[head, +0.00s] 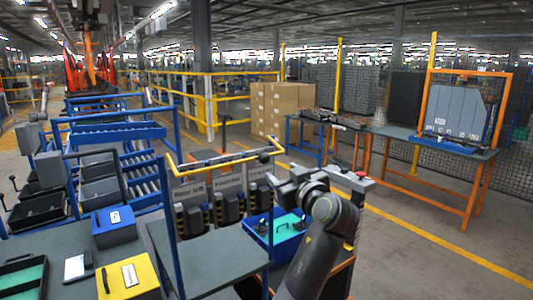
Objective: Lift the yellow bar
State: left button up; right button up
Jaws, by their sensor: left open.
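The yellow bar (222,162) is a thin bent rail at the top of a blue upright frame, in the middle of the head view. It runs from the left post to the right and bends at both ends. My left gripper (270,164) is at the bar's right end, with my dark arm rising from the bottom. Its jaws are open. A small dark part overlaps the bar there; I cannot tell whether the jaws are around the bar or only beside it. My right gripper is not in view.
Below the bar hang grey panels with black-and-yellow units (229,207). A grey table (205,262) stands in front. A blue tray (286,238) is beside my arm. Blue and yellow boxes (128,277) sit at left. Open floor (420,220) lies to the right.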

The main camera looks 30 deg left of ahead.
aim_at(267, 159)
pick_arm(q)
jog(key=p+x, duration=0.3)
jog(key=x, duration=0.5)
jog(key=shift+w+d+r, duration=0.1)
jog(key=shift+w+r, duration=0.05)
jog(key=shift+w, duration=0.05)
jog(key=p+x, duration=0.1)
jog(key=x, duration=0.3)
jog(key=shift+p, duration=0.35)
jog(key=shift+w+a+f, duration=0.25)
jog(key=shift+w+a, duration=0.1)
jog(key=shift+a, duration=0.2)
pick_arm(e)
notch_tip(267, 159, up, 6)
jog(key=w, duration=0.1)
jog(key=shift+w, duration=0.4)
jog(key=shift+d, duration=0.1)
pick_arm(q)
grip_shut()
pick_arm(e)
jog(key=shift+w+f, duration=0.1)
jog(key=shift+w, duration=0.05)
